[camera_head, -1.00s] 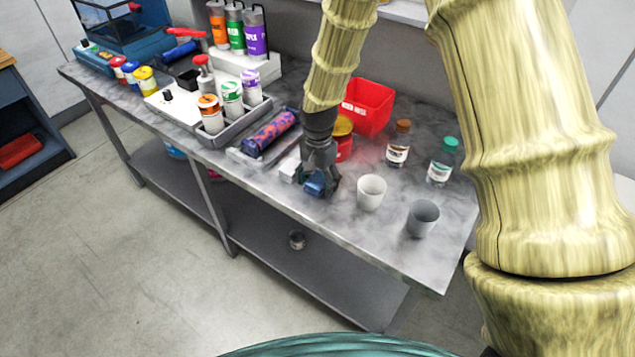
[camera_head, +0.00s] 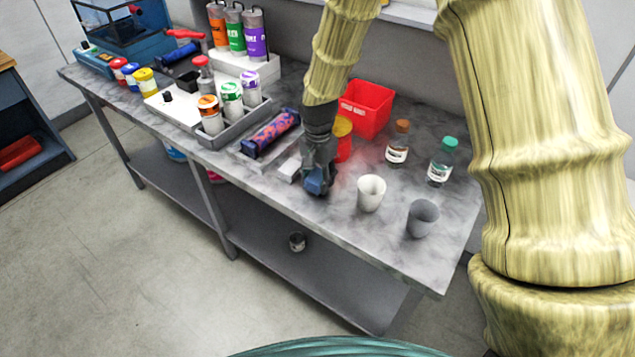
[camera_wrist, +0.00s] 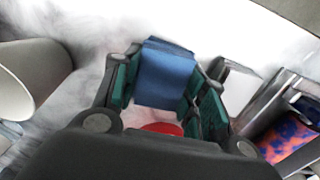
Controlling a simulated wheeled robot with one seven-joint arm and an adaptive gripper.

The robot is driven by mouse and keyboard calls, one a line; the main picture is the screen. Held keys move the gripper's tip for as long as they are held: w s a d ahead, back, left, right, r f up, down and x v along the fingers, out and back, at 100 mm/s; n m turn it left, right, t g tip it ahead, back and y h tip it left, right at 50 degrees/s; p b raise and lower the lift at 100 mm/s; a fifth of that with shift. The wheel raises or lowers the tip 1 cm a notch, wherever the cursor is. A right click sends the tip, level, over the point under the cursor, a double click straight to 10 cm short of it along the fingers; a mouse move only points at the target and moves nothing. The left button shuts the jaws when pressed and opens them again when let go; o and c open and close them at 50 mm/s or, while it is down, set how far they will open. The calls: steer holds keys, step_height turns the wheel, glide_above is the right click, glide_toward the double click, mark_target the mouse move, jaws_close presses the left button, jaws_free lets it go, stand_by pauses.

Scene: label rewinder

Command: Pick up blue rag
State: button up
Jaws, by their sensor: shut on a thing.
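The blue rag (camera_wrist: 166,74) shows in the wrist view as a folded blue block between the green-padded fingers of my gripper (camera_wrist: 165,90). In the head view the rag (camera_head: 315,184) is a small blue patch at the tip of my gripper (camera_head: 317,178), which points down over the front part of the grey marbled bench (camera_head: 270,196). My gripper is shut on the rag. The fingers hide part of the rag, and I cannot tell whether it touches the bench top.
A white block (camera_head: 289,168) lies close left of my gripper, beside a tray with a patterned roll (camera_head: 271,132). A white cup (camera_head: 371,193) and a grey cup (camera_head: 422,217) stand to the right. Two bottles (camera_head: 398,145) and a red bin (camera_head: 366,108) stand behind.

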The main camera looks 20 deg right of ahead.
steer(key=shift+r+b, duration=0.4)
steer(key=shift+r, duration=0.55)
steer(key=s+a+r+b, duration=0.1)
steer(key=s+a+b, duration=0.3)
steer(key=s+a, duration=0.7)
steer(key=shift+s+r, duration=0.25)
steer(key=shift+s, duration=0.1)
